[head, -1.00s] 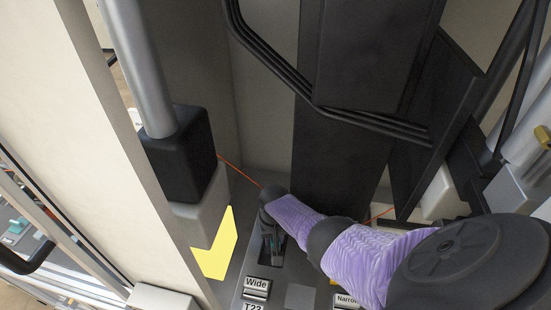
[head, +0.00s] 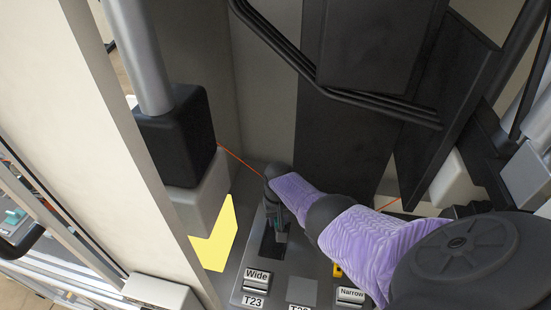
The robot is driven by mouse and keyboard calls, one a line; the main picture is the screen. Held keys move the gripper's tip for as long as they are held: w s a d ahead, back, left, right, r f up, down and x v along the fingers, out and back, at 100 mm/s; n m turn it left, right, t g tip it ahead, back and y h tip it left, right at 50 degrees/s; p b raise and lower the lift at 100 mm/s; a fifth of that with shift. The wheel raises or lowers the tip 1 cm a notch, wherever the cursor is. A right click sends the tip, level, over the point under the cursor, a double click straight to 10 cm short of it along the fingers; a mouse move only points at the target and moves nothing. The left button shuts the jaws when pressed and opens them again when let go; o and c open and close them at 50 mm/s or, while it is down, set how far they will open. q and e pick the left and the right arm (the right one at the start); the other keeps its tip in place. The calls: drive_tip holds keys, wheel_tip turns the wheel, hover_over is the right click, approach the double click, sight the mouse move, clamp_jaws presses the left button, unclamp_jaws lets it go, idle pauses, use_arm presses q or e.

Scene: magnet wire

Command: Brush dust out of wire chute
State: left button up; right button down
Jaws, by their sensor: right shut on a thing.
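My right arm, in a purple sleeve, comes in from the lower right of the head view. Its gripper (head: 273,212) points down at a dark slot (head: 270,240) in a grey panel. The gripper is shut on a thin dark thing that I take to be the brush, mostly hidden by the fingers. An orange wire (head: 236,161) runs from the black block at left toward the gripper, passes behind the arm and shows again at right. I cannot make out any dust. My left gripper is not in view.
A black block (head: 178,136) with a silver cylinder stands at left, above a yellow patch (head: 214,236). Black cables (head: 375,104) and a dark column stand behind the arm.

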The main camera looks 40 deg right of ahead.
drive_tip(key=shift+w+d+f, duration=0.2)
drive_tip(key=shift+w+d, duration=0.1)
drive_tip(key=shift+d, duration=0.05)
drive_tip(key=shift+r+b, duration=0.1)
drive_tip(key=shift+b, duration=0.2)
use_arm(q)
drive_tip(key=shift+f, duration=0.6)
use_arm(e)
drive_tip(key=shift+d+r, duration=0.1)
drive_tip(key=shift+r, duration=0.05)
drive_tip(key=shift+w, duration=0.1)
wheel_tip(320, 180, up, 9)
drive_tip(key=p, duration=0.9)
drive_tip(key=shift+r, duration=0.15)
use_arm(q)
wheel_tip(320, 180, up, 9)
